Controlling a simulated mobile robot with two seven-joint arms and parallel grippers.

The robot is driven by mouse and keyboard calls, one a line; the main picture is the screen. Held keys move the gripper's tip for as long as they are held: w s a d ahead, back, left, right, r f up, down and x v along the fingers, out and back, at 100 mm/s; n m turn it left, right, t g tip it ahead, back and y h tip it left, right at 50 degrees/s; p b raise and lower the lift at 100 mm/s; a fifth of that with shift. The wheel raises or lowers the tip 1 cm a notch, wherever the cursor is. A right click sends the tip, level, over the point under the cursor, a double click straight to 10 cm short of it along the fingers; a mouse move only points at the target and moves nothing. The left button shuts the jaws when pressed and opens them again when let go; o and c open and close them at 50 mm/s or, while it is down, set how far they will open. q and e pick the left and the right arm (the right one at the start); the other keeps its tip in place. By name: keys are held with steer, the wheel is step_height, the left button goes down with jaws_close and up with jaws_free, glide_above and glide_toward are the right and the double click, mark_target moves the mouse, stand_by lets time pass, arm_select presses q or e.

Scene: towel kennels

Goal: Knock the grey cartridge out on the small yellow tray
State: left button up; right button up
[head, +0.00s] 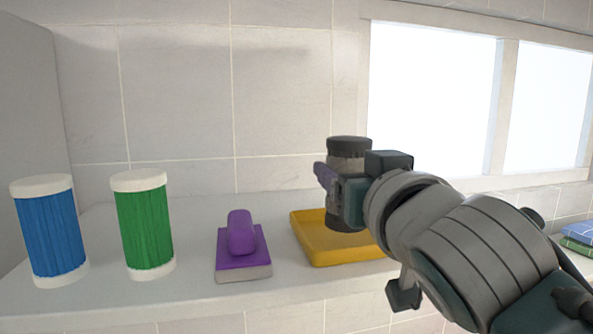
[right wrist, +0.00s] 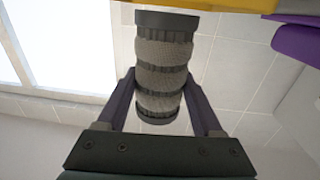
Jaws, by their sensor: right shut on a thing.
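The grey cartridge (head: 347,146) is a ribbed cylinder with dark end caps, upright in my right gripper (head: 337,191). The right wrist view shows the cartridge (right wrist: 164,65) between the two fingers of the right gripper (right wrist: 165,92), which is shut on it. The small yellow tray (head: 330,250) lies on the shelf below, and the cartridge is over it in the head view. Whether its lower end touches the tray is unclear. The tray's edge shows at the top of the wrist view (right wrist: 225,4). My arm hides the tray's right part. My left gripper is not in view.
A purple brush-like block (head: 243,250) sits left of the tray. A green cartridge (head: 145,225) and a blue cartridge (head: 49,231) with white caps stand further left. Folded cloths (head: 577,237) lie at the far right. A tiled wall and window (head: 432,95) stand behind.

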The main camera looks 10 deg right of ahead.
stand_by(0.3)
steer(key=shift+f+b, duration=1.15)
steer(key=shift+f, duration=0.1)
steer(key=shift+r+p, duration=1.35)
steer(key=shift+r, duration=0.1)
steer(key=shift+f, duration=0.1)
steer(key=shift+f+b, duration=1.4)
step_height(320, 180, up, 3)
steer(key=p, duration=0.3)
steer(key=shift+f, duration=0.15)
